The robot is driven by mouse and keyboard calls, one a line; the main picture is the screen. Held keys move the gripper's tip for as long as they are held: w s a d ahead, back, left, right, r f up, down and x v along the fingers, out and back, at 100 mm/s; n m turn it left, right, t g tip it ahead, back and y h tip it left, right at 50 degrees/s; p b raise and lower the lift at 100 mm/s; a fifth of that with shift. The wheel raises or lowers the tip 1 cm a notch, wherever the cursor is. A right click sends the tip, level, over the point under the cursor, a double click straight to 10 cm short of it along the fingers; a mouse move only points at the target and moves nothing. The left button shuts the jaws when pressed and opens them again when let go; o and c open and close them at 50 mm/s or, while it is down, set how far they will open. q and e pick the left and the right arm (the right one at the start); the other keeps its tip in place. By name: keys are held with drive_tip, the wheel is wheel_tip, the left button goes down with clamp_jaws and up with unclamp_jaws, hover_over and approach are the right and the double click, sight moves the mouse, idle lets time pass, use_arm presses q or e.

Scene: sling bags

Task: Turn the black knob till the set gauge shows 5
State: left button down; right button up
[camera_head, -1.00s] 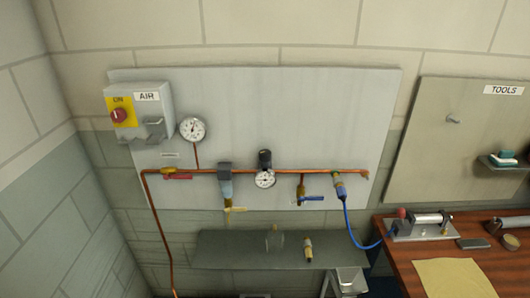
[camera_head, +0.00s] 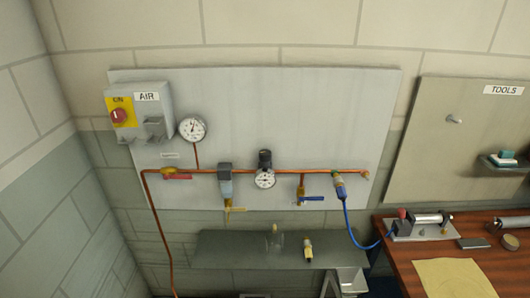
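The black knob (camera_head: 265,158) stands upright on top of the regulator on the copper pipe, at the middle of the grey wall panel. The small round set gauge (camera_head: 265,180) sits just below the knob. Its face is too small for me to read the needle. A larger round gauge (camera_head: 192,129) is on the panel to the upper left, joined to the pipe by a thin tube. Neither of my grippers is in view, and nothing touches the knob.
A grey AIR box (camera_head: 140,110) with a red button is at the panel's left. A red-handled valve (camera_head: 177,176) and a blue-handled valve (camera_head: 313,198) sit along the pipe. A grey shelf (camera_head: 225,250) juts out below. A wooden bench (camera_head: 400,262) stands at the right.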

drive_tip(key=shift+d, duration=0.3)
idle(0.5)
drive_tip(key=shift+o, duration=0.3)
